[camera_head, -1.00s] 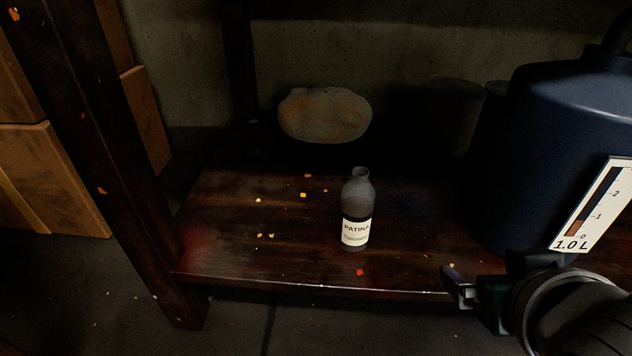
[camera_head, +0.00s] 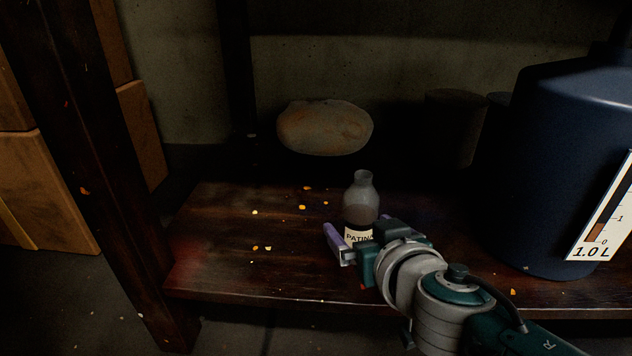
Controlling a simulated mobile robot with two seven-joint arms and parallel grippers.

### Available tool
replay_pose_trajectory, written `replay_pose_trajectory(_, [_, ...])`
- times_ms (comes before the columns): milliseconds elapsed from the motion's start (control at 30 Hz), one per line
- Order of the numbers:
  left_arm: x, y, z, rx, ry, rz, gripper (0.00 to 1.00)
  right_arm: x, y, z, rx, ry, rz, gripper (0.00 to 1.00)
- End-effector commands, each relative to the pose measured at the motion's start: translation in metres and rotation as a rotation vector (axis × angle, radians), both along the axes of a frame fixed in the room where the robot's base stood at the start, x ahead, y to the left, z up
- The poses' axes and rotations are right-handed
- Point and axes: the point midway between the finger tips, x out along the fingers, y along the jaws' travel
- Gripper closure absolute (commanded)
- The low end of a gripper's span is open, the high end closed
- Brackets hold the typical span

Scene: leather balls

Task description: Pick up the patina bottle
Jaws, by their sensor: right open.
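The patina bottle (camera_head: 361,196) stands upright on the dark wooden shelf (camera_head: 225,265). It is grey and translucent, with a dark lower part and a white label that reads PATINA. My right gripper (camera_head: 352,240) is at the bottle's lower front, with its arm coming in from the lower right. It is open, with one finger showing to the left of the bottle. The gripper hides the bottle's base and part of the label; I cannot tell whether it touches the bottle. My left gripper is not in view.
A large blue container (camera_head: 560,170) marked 1.0 L stands to the right. A pale rounded lump (camera_head: 325,128) is behind the bottle. A dark wooden post (camera_head: 95,170) and cardboard boxes (camera_head: 50,185) are at the left. Small orange flecks lie on the shelf left of the bottle.

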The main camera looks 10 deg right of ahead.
Motion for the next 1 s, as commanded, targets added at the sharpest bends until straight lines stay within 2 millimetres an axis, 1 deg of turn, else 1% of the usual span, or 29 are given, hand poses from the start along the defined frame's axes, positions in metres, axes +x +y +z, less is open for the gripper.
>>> replay_pose_trajectory(33, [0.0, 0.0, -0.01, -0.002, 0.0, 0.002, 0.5, 0.008, 0.001, -0.007, -0.001, -0.002, -0.001, 0.01])
replay_pose_trajectory(233, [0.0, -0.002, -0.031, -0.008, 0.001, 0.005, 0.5, 0.033, 0.003, -0.017, -0.001, -0.002, -0.001, 0.01])
replay_pose_trajectory(367, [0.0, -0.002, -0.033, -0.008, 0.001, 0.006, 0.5, 0.039, 0.003, -0.017, 0.0, -0.001, -0.001, 0.01])
replay_pose_trajectory(567, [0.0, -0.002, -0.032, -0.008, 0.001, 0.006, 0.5, 0.039, 0.003, -0.015, 0.0, 0.0, -0.001, 0.01])
replay_pose_trajectory(667, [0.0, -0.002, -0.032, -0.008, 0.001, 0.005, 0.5, 0.039, 0.003, -0.015, 0.0, 0.0, -0.001, 0.11])
replay_pose_trajectory(1000, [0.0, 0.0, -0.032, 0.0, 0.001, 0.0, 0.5, 0.039, 0.002, -0.015, -0.001, 0.0, -0.002, 0.5])
